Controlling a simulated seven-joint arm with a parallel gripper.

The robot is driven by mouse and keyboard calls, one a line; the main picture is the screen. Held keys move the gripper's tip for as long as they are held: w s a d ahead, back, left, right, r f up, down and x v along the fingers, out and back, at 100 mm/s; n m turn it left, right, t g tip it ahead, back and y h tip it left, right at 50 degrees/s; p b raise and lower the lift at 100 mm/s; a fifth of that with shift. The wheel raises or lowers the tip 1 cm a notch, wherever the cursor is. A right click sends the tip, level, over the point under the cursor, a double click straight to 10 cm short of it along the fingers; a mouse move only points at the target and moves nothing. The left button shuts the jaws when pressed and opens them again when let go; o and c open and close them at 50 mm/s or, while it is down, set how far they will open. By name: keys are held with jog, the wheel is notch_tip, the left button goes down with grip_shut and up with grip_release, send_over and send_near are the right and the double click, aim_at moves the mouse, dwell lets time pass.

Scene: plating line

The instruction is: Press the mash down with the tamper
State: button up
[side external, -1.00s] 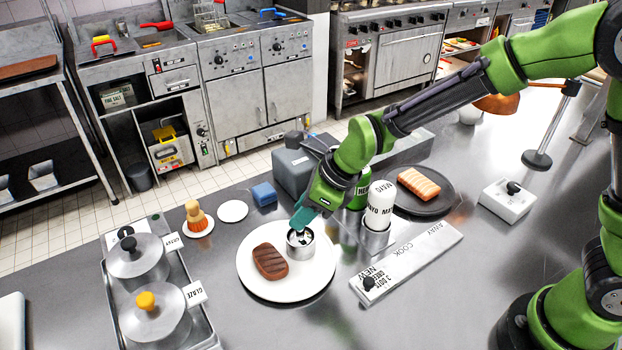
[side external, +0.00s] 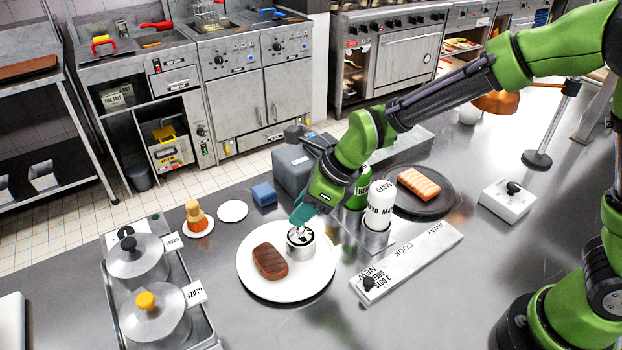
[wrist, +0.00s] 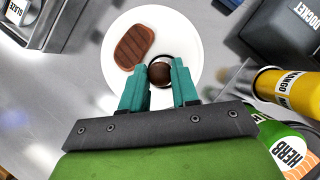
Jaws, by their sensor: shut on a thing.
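A white plate (side external: 262,288) holds a grilled brown steak (side external: 270,261) and, beside it, a metal ring (side external: 299,249). The ring also shows in the wrist view as a dark rim, close to the steak (wrist: 134,47). My gripper (side external: 301,219), with teal fingers, is right above the ring. In the wrist view the tamper's round brown knob (wrist: 159,73) lies between my fingertips, over the ring, and my gripper is shut on it. The tamper's lower part is mostly hidden, with something shiny showing at the ring's mouth. I cannot make out the mash.
Sauce bottles in a holder (side external: 376,237) stand close to the right of the gripper. A labelled metal rail (side external: 410,262) and a dark plate with a salmon fillet (side external: 418,184) lie further right. Lidded pots (side external: 155,318) in a tray stand at left. A blue block (side external: 263,194) lies behind.

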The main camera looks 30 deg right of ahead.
jog(key=shift+r, duration=2.8)
